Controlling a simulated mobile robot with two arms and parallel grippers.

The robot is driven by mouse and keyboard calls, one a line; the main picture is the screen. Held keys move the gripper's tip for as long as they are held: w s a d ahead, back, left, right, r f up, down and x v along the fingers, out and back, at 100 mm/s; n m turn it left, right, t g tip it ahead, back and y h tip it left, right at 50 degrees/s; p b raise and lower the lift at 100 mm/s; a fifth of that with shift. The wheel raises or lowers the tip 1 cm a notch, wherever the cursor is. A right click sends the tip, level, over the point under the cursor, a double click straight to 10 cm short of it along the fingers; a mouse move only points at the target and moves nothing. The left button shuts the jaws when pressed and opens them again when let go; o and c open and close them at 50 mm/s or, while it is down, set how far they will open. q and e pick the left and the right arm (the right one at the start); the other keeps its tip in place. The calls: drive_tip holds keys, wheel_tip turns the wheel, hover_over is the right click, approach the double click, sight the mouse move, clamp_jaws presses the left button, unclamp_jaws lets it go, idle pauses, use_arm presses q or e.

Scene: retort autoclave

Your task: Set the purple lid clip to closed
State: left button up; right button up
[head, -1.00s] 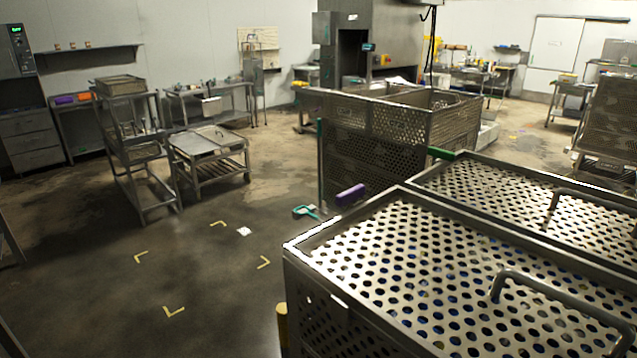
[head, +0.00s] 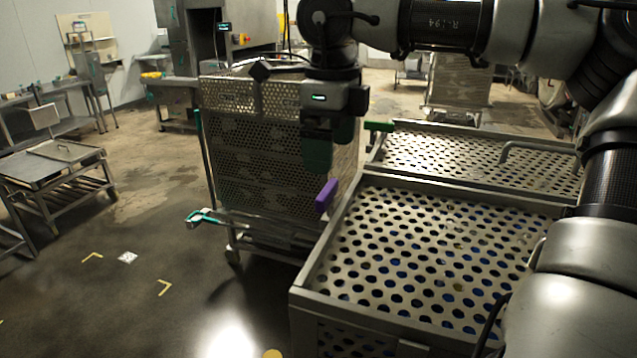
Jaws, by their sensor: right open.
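The purple lid clip (head: 326,196) stands up at the far left corner of the nearer perforated basket lid (head: 420,250). It is tilted a little and rises above the lid's rim. My right gripper (head: 318,165) hangs pointing down from the arm that comes in from the right. In the picture its fingers are just above and slightly left of the purple clip, with a small gap between them. It is open and holds nothing that I can see. Depth between fingers and clip is hard to judge. My left gripper is out of view.
A second perforated lid (head: 470,160) lies behind, with a green clip (head: 379,126) at its left corner. A tall mesh cart (head: 255,150) stands just behind the clip. A metal table (head: 55,165) is at the left. The floor at front left is clear.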

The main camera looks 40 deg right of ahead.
sight(328, 188)
drive_tip(key=f, duration=0.4)
drive_tip(key=f+p, duration=0.1)
drive_tip(key=f, duration=0.1)
drive_tip(key=shift+w, duration=0.35)
drive_tip(key=shift+f, duration=0.75)
drive_tip(key=shift+c, duration=0.6)
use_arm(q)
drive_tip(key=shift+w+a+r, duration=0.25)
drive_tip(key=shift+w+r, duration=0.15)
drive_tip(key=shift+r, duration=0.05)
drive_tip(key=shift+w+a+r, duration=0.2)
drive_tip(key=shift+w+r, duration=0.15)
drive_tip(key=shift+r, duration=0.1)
use_arm(e)
drive_tip(key=c, duration=0.7)
